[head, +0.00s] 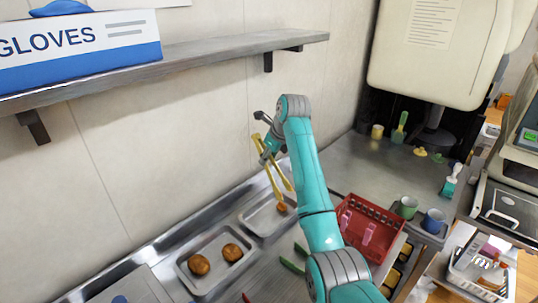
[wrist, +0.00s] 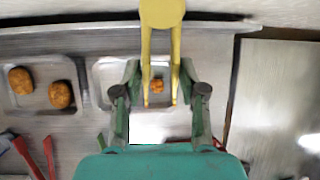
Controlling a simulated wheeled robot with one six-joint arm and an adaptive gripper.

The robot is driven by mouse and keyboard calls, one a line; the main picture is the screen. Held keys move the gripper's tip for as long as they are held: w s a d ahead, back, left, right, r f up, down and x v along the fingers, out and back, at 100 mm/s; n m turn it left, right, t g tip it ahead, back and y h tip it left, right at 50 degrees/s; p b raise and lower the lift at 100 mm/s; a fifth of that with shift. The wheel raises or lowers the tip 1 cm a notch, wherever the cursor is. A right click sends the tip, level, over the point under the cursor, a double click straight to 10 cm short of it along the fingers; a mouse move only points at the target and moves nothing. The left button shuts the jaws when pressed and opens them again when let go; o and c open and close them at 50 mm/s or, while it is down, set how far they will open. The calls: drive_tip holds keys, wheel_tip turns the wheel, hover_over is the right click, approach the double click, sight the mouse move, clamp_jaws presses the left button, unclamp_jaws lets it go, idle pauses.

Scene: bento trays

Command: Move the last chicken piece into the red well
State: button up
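A small brown chicken piece (head: 282,207) lies in a metal tray (head: 248,221) near the wall. In the wrist view the piece (wrist: 157,86) shows between the arms of yellow tongs (wrist: 161,14). My gripper (head: 268,157) is shut on these tongs, which point down with their arms spread. Their tips are just above or beside the piece; I cannot tell whether they touch it. I cannot make out a well for certain; a red slatted basket (head: 388,230) with pink items stands to the right, partly behind my arm.
Another metal tray (head: 181,265), left of the first, holds two large brown round pieces (head: 232,252). Green tongs (head: 291,266) lie in front. A green cup (head: 407,207) and a blue cup (head: 433,220) stand right of the basket. A shelf (head: 200,61) overhangs at upper left.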

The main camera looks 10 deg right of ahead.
drive_tip(key=shift+f, duration=1.4)
drive_tip(key=shift+f, duration=0.1)
drive_tip(key=shift+f, duration=1.7)
clamp_jaws()
wheel_tip(320, 180, up, 10)
